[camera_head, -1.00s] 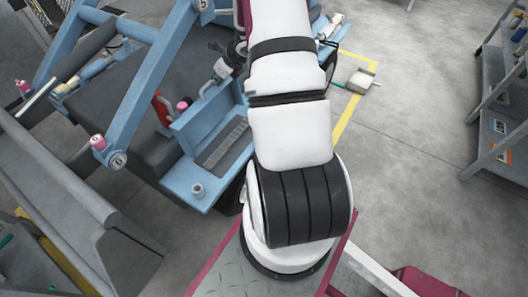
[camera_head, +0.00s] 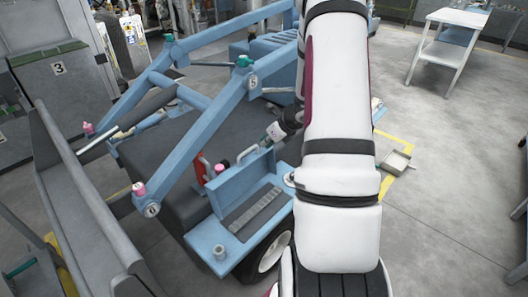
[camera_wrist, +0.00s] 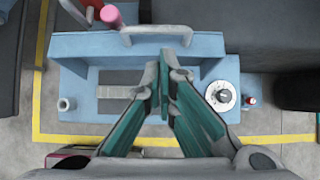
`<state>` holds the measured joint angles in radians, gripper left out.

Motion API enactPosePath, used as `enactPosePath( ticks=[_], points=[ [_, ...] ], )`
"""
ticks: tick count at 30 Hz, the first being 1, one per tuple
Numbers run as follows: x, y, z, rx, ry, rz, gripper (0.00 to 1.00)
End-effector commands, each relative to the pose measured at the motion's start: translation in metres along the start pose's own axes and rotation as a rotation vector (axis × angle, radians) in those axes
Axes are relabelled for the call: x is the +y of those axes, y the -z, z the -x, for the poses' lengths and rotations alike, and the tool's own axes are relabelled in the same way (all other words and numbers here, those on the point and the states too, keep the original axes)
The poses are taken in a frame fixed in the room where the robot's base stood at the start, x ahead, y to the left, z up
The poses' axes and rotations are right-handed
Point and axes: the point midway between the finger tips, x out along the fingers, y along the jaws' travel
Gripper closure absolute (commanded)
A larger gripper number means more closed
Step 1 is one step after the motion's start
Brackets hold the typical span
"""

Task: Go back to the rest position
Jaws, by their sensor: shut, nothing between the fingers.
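My gripper (camera_wrist: 165,78) shows in the wrist view with its teal-padded fingers converging, tips together and nothing between them. It points toward the blue metal tray (camera_wrist: 200,50) of a machine, which also shows in the head view (camera_head: 205,240). I cannot tell the gap between the fingertips and the tray. In the head view my white arm stretches forward from the bottom, right of the tray, and hides part of the machine. The fingertips cannot be made out clearly there.
The blue lift frame (camera_head: 215,115) rises at the left, with pink-capped fittings (camera_head: 138,188). A round white disc (camera_wrist: 220,96) lies at the tray's right end. A grey pan (camera_head: 397,161) sits on the floor. A white table (camera_head: 447,45) stands far right; the right floor is mostly clear.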

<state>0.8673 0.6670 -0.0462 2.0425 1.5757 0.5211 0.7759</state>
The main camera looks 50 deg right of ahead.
Motion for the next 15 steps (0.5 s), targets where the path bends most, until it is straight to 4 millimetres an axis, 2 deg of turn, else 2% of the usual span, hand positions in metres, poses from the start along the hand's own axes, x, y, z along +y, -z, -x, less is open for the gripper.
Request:
enactPosePath(
  ticks=[1,6,15],
  points=[
    [-0.001,-0.004,0.013,-0.002,0.004,0.002,1.0],
    [0.0,-0.009,0.036,-0.002,0.001,0.001,1.0],
    [0.0,-0.012,0.048,0.0,0.001,0.0,1.0]
  ],
)
